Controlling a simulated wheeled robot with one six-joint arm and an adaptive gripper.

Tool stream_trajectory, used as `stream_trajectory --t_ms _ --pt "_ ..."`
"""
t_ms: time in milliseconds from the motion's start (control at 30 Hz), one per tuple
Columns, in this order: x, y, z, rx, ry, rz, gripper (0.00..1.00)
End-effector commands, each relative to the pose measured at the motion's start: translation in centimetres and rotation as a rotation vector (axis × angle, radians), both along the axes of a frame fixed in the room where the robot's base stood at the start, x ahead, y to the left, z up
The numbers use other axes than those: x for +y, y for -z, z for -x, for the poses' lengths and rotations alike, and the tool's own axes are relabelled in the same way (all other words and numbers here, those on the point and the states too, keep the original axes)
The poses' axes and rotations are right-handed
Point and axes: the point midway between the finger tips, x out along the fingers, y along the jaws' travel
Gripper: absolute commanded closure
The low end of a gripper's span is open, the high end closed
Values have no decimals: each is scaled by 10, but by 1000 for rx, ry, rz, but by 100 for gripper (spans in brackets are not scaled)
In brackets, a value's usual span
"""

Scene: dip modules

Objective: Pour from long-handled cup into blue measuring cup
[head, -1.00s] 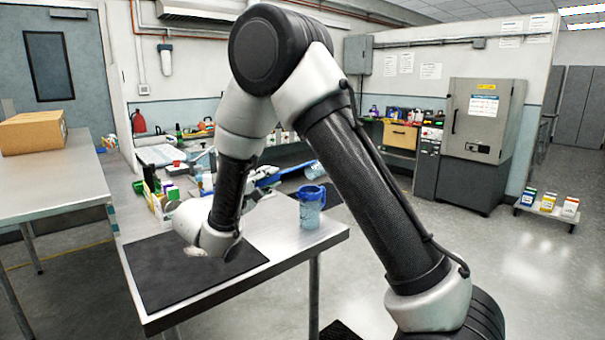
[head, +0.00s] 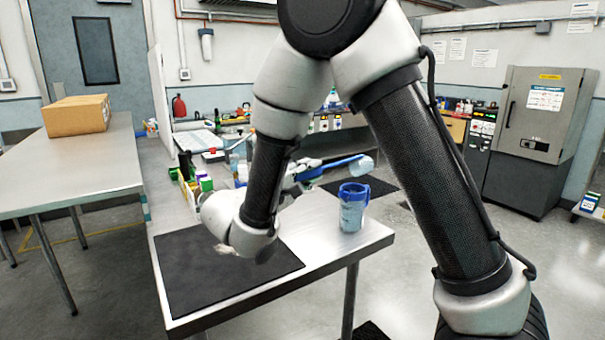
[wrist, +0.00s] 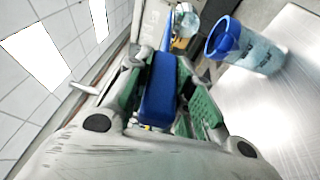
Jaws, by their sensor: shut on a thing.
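My gripper (wrist: 165,95) is shut on the blue handle (wrist: 158,92) of the long-handled cup, with green finger pads on both sides. In the head view the handle (head: 325,168) points right. Its translucent bowl (head: 362,168) is in the air, just above and slightly right of the blue measuring cup's rim in the picture. The blue measuring cup (head: 353,213) stands upright on the metal table, with a blue rim and handle and a clear, bluish body. It also shows in the wrist view (wrist: 248,48). What the bowl holds cannot be told.
A black mat (head: 190,285) lies at the table's front. Bottles and small boxes (head: 195,178) crowd the table behind my arm. Bare metal (head: 365,245) surrounds the measuring cup near the right edge. Another table with a cardboard box (head: 76,115) stands left.

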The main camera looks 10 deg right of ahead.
Motion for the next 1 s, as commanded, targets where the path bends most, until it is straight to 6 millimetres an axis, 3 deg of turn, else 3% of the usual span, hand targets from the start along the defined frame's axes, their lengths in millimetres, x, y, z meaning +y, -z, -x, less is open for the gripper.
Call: stream_trajectory --t_ms 700,1000 --pt "-17 -76 -5 78 -3 -265 96" --pt "-22 -96 -7 104 0 -337 96"
